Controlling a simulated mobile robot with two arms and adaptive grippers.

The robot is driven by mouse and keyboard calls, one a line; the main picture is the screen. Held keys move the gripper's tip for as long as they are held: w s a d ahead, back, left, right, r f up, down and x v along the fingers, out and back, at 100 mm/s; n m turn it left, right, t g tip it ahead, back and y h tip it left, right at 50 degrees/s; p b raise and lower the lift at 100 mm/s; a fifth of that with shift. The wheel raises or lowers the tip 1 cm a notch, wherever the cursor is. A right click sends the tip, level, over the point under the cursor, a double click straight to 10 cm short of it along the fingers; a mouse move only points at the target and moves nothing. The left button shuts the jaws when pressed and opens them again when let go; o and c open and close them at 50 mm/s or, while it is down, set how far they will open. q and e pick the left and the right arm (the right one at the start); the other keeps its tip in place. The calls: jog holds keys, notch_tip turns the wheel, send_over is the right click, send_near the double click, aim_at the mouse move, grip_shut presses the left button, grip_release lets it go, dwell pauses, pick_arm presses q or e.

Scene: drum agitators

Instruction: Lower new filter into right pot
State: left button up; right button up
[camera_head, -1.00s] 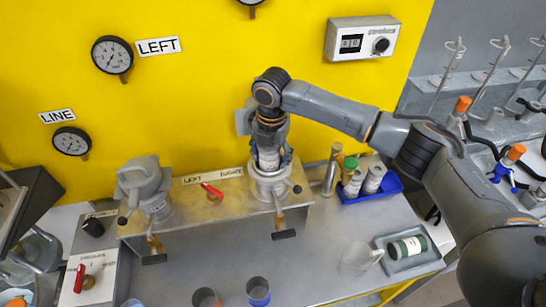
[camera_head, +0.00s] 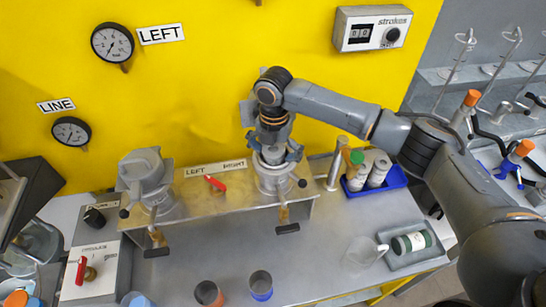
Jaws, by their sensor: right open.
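The right pot (camera_head: 274,185) is a grey metal cylinder on the right of the raised metal bench, with side knobs. My right gripper (camera_head: 273,154) points straight down at the pot's mouth, its fingers spread apart. A small pale part of the filter (camera_head: 272,156) shows between the fingers at the mouth; the rest is hidden by the gripper and the pot wall. I cannot tell how deep it sits. The left pot (camera_head: 150,190) has its grey lid tilted over it. My left gripper is not in view.
Two cups (camera_head: 208,293) (camera_head: 260,285) stand at the front. A red lever (camera_head: 214,183) lies between the pots.

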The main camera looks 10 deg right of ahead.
notch_tip(320, 180, up, 11)
jog(key=shift+a+r, duration=0.1)
dwell(0.4)
